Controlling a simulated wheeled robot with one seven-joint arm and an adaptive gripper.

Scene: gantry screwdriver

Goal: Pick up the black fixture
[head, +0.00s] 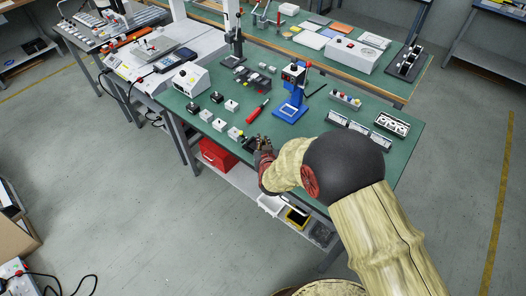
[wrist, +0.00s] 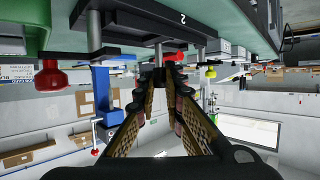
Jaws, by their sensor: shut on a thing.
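The black fixture (head: 249,144) is at the front edge of the green bench, partly hidden by my gripper. In the wrist view it is a dark plate (wrist: 140,28) marked 2, with metal posts on it, and it fills the top of the picture. My gripper (head: 264,143) is at its right side in the head view. In the wrist view the fingertips (wrist: 160,72) are closed together at a part of the fixture below the plate. The exact contact is hidden, and I cannot tell whether the fixture is off the bench.
The green bench (head: 330,146) holds a row of small fixtures, a red-handled screwdriver (head: 257,111) and a blue stand (head: 290,107). Connector strips (head: 358,130) lie at the right. A red toolbox (head: 217,154) sits on the shelf below.

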